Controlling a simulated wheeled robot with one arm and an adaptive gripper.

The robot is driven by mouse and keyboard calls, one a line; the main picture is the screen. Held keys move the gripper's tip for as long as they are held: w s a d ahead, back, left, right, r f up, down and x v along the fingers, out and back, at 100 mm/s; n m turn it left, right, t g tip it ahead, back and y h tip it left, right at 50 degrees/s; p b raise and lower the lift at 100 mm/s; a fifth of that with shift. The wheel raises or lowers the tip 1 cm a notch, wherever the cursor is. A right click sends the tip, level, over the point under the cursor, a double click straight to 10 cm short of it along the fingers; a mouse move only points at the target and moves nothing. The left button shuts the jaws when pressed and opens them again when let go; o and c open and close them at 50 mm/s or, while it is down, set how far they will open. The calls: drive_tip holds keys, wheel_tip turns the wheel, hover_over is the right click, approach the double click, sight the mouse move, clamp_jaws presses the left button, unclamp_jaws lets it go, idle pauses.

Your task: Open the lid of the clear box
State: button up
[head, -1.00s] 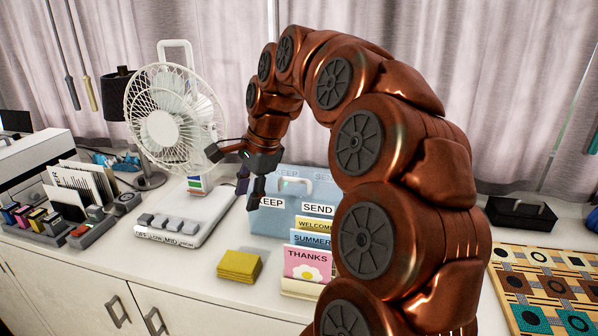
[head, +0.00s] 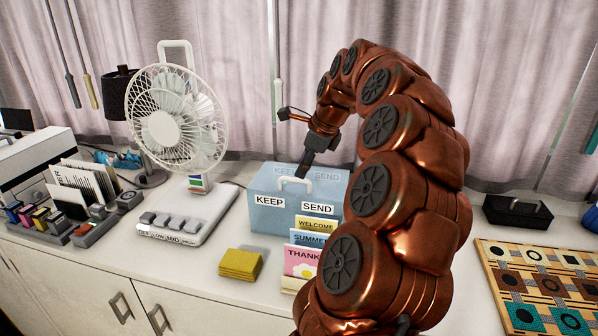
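The clear box (head: 268,218) is a pale blue see-through box on the counter, with "KEEP" and "SEND" labels on its front. Its lid (head: 325,177) is shut and has a pale handle (head: 296,183) standing near the front edge. My gripper (head: 303,172) points down just above the lid, right beside the handle. Its dark fingers look narrow and overlap in this view, so I cannot tell if they are open or whether they touch the handle. My arm hides the right end of the box.
Upright cards (head: 305,258) stand in front of the box, with a yellow stack (head: 240,264) to their left. A white fan (head: 180,118) stands to the left. A black tray (head: 517,212) and a patterned board (head: 535,290) lie to the right.

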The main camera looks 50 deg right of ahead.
sight(297, 179)
drive_tip(key=shift+p+x, duration=0.55)
drive_tip(key=shift+x, duration=1.45)
clamp_jaws()
